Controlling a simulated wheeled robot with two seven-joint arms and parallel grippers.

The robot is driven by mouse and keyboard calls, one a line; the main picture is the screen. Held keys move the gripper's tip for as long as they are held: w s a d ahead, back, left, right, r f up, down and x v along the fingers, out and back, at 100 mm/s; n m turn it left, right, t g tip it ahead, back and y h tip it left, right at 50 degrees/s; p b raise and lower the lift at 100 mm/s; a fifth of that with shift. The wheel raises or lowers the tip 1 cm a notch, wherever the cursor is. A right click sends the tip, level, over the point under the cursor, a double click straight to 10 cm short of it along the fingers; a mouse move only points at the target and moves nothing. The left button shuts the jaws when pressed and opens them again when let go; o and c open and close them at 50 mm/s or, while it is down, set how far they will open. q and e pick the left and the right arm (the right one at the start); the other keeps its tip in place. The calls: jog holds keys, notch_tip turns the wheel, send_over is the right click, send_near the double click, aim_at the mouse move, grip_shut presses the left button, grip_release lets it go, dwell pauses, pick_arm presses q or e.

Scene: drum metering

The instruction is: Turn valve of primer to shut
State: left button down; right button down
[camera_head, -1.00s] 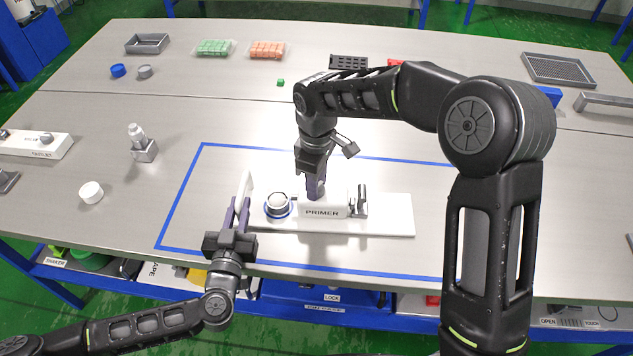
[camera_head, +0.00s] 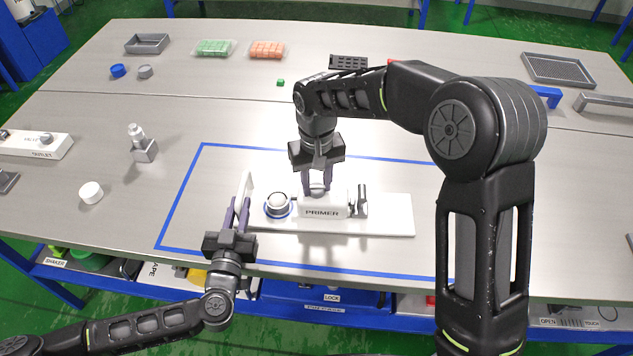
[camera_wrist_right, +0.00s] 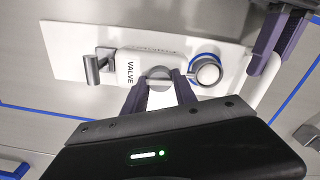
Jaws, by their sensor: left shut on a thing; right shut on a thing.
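The primer is a white block labelled PRIMER (camera_head: 322,212) on a long white base plate (camera_head: 385,228) inside the blue outline. Its grey round valve knob (camera_wrist_right: 159,74) shows beside the VALVE label in the right wrist view. My right gripper (camera_head: 318,192) points down with its fingers on either side of the knob and is shut on it; its fingers partly hide it. My left gripper (camera_head: 241,204) is shut on the white upright piece (camera_head: 247,183) at the base's left end. A silver-topped round part with a blue ring (camera_head: 278,204) sits between the grippers.
A grey metal bracket (camera_head: 360,200) stands on the base right of the block. Trays and packs of green and orange blocks lie at the back.

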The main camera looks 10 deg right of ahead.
aim_at(316, 187)
jog(key=shift+m, duration=0.5)
jog(key=c, duration=1)
grip_release()
notch_tip(316, 187, up, 12)
pick_arm(q)
jog(key=c, duration=1.3)
grip_release()
